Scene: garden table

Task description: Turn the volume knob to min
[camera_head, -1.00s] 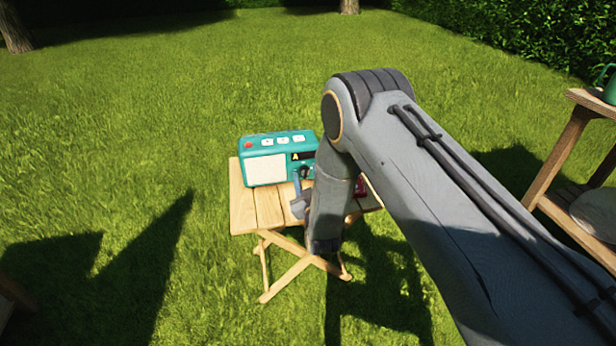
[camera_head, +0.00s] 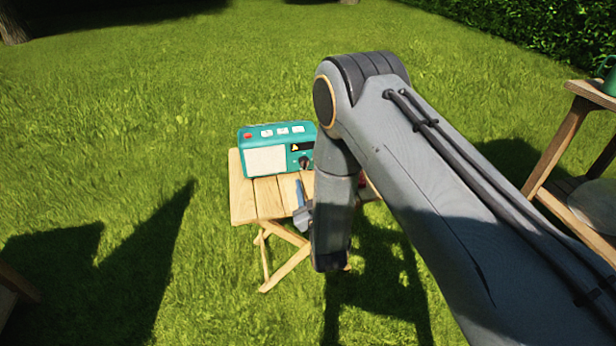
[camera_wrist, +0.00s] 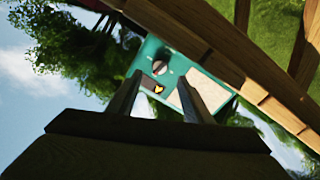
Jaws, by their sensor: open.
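A teal radio (camera_head: 275,150) with a pale speaker panel stands at the back of the small wooden table. Its dark round volume knob (camera_head: 304,162) is on the front, at the right, below a small dark display. In the wrist view the radio (camera_wrist: 218,90) appears tilted, and the knob (camera_wrist: 162,66) shows beyond and between the fingers. My gripper (camera_wrist: 157,88) is open and empty, with the knob apart from the fingers. In the head view my gripper (camera_head: 301,203) is in front of the radio, partly hidden by my arm. The knob's exact pointer direction is too small to tell.
The folding wooden table (camera_head: 243,203) has bare boards at its left. A red item (camera_head: 362,182) is mostly hidden behind my arm. A wooden shelf (camera_head: 566,140) with a green mug (camera_head: 610,82) stands at the right. Grass surrounds the table.

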